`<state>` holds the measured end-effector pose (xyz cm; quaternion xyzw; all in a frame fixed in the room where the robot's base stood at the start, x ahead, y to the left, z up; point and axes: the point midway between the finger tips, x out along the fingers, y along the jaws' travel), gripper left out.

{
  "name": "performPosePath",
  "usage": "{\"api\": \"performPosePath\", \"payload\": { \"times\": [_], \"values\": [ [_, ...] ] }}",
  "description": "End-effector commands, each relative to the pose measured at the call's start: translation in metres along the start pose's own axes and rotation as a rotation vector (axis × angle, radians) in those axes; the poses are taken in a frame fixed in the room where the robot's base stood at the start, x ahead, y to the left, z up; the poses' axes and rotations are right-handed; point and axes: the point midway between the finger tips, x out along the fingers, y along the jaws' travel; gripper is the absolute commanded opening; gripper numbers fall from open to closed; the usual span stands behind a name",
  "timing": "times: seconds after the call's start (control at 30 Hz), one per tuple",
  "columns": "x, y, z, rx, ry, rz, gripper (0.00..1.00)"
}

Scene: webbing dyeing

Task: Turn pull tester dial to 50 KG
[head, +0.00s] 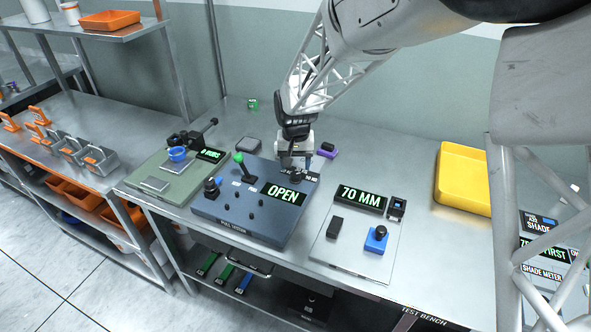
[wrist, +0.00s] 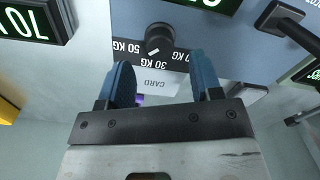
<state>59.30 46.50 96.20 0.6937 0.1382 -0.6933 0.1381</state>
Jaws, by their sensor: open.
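The pull tester (head: 238,228) is a blue-grey panel on the bench with a lit "OPEN" display (head: 283,194). In the wrist view its black round dial (wrist: 160,38) sits above an upside-down label strip (wrist: 140,57), reading 50 KG at left and 30 KG near the middle. A right-hand label is partly covered by a finger. A short white mark on the dial points down towards the strip; its exact setting is unclear. My gripper (wrist: 160,70) is open, blue fingertips apart, with the dial ahead between them and no visible contact. In the head view my gripper (head: 294,168) hides the dial.
A grey plate with a "70 MM" display (head: 361,199) lies to the right, then a yellow tray (head: 463,178). A purple item (head: 327,151) lies behind.

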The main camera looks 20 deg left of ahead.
Motion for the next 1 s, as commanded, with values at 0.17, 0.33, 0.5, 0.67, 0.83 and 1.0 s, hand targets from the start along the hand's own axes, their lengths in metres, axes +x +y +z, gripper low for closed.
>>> {"api": "performPosePath", "payload": {
  "times": [0.17, 0.33, 0.5, 0.67, 0.83, 1.0],
  "values": [
    [-0.023, 0.0, 0.0, 0.0, 0.002, -0.001, 0.59],
    [-0.034, 0.0, 0.0, 0.0, 0.001, 0.0, 0.59],
    [-0.036, 0.0, 0.0, 0.0, 0.0, 0.0, 0.59],
    [-0.036, 0.0, 0.0, 0.0, 0.0, 0.0, 0.59],
    [-0.036, 0.0, 0.0, 0.0, 0.0, 0.0, 0.59],
    [-0.038, 0.003, 0.001, 0.002, 0.001, 0.0, 0.59]
  ]
}}
